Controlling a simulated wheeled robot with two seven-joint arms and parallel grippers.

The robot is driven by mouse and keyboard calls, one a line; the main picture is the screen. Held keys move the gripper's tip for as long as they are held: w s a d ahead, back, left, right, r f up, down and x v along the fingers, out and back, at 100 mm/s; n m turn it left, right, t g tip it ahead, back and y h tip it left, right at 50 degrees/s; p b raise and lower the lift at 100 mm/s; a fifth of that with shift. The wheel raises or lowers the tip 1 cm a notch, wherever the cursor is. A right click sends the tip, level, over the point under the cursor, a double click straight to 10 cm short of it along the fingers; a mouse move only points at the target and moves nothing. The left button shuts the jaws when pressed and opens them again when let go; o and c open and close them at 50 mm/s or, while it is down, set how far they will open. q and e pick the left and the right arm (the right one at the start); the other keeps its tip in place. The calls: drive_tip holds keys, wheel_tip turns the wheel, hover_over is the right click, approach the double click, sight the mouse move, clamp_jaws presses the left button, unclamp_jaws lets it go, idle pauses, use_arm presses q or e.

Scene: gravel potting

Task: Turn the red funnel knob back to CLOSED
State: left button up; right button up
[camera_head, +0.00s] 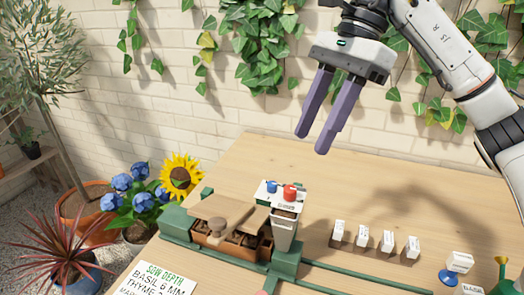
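The red knob (290,192) sits on top of a grey-white funnel (285,226), beside a blue knob (271,186) on a white plate. The marks around the red knob are too small to read, so its setting cannot be told. The funnel stands at the right end of a green frame with a brown wooden tray (215,241). My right gripper (312,142) hangs above the table, up and slightly right of the red knob and apart from it. Its two purple fingers are apart with nothing between them. My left gripper is not in view.
Several small white labels stand in a row, one being this label (362,235), right of the funnel. A green rail (360,277) runs along the table front. A sow-depth card (157,279) lies front left. The table's back (260,155) is clear.

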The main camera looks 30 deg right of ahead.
sight(290, 188)
drive_tip(key=x, duration=0.1)
drive_tip(key=b+x, duration=0.1)
drive_tip(key=x, duration=0.1)
drive_tip(key=b+x, duration=0.1)
drive_tip(key=shift+s+a+f, duration=0.15)
drive_tip(key=shift+s+f, duration=0.25)
drive_tip(key=b+x, duration=0.1)
drive_tip(key=x, duration=0.2)
drive_tip(key=shift+w+a+f+b, duration=0.1)
drive_tip(key=shift+a+f+b, duration=0.15)
drive_tip(key=shift+f+b, duration=0.1)
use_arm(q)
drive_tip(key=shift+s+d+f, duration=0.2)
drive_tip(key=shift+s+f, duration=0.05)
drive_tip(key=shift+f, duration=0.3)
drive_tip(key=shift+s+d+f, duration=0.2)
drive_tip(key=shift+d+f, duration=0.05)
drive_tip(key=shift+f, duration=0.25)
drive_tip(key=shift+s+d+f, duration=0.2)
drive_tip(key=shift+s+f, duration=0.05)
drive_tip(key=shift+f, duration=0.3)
use_arm(e)
drive_tip(key=shift+w+a+f, duration=0.1)
drive_tip(key=shift+a+f, duration=0.15)
drive_tip(key=shift+f, duration=0.35)
